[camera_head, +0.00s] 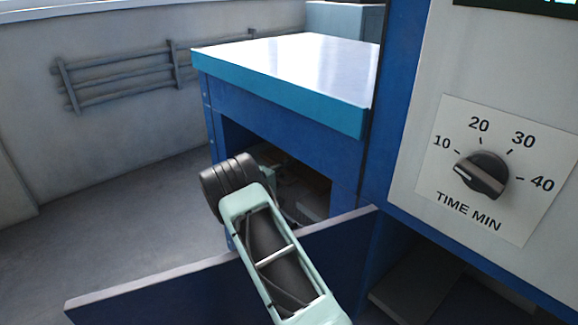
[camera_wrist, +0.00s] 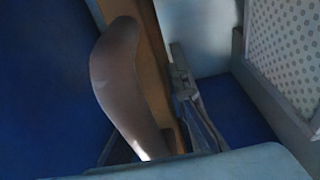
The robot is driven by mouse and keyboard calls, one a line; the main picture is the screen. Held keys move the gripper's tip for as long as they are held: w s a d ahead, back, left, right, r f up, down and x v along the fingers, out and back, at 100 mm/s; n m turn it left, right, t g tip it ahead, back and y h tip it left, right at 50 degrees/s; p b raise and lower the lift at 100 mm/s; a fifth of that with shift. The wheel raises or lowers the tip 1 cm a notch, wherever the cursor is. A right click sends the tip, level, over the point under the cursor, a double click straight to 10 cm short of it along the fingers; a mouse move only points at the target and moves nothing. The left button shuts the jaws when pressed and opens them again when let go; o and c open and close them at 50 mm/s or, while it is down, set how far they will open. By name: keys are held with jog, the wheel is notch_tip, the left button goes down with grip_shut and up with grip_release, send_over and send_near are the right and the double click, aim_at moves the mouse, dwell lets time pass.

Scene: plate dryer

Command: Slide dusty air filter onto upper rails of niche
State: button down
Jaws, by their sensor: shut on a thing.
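In the wrist view a narrow brown edge (camera_wrist: 147,60), which looks like the frame of the dusty air filter, runs between the two fingers of my gripper (camera_wrist: 153,66). The gripper is shut on it. The filter's face is not clearly visible. In the head view my arm reaches into the niche (camera_head: 318,178), a dark opening in the blue cabinet under the white top. There the arm hides the gripper, and the filter cannot be made out. The upper rails cannot be told apart in the shadow.
A blue door panel (camera_head: 225,285) stands open in front of the niche, below my arm. A control panel with a timer knob (camera_head: 482,175) is close on the right. In the wrist view a pale framed, dotted panel (camera_wrist: 287,50) is at the right. Open floor (camera_head: 130,215) lies left.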

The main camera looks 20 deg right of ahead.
jog(key=shift+f, duration=0.15)
jog(key=c, duration=1.8)
grip_release()
jog(key=shift+f, duration=0.1)
jog(key=v, duration=1.2)
